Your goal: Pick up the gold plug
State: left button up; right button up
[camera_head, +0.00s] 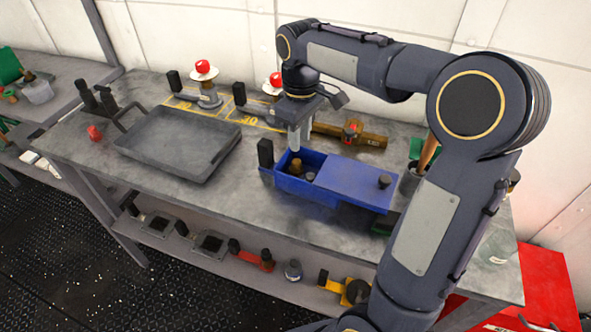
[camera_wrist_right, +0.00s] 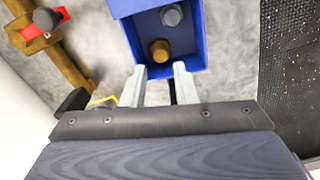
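The gold plug (camera_head: 296,165) stands in the open left part of a blue box (camera_head: 300,187) on the workbench. It also shows in the right wrist view (camera_wrist_right: 160,50), where a grey plug (camera_wrist_right: 171,15) stands beside it in the same compartment. My right gripper (camera_head: 294,140) points down above the box's open end. In the right wrist view its two fingertips (camera_wrist_right: 160,70) are apart with nothing between them, and the gold plug shows just beyond them. My left gripper is not in view.
A blue lid (camera_head: 350,183) with a dark knob (camera_head: 385,181) covers the box's right part. A black upright piece (camera_head: 265,152) stands at its left end. A brass fitting (camera_head: 372,141) lies behind. A grey tray (camera_head: 170,134) is at left, with bare bench between.

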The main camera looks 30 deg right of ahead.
aim_at(298, 162)
jog(key=f, duration=0.7)
jog(key=shift+w+a+f+b, duration=0.1)
jog(key=shift+w+f+b, duration=0.1)
jog(key=shift+w+b, duration=0.1)
grip_shut()
jog(key=shift+r, duration=0.15)
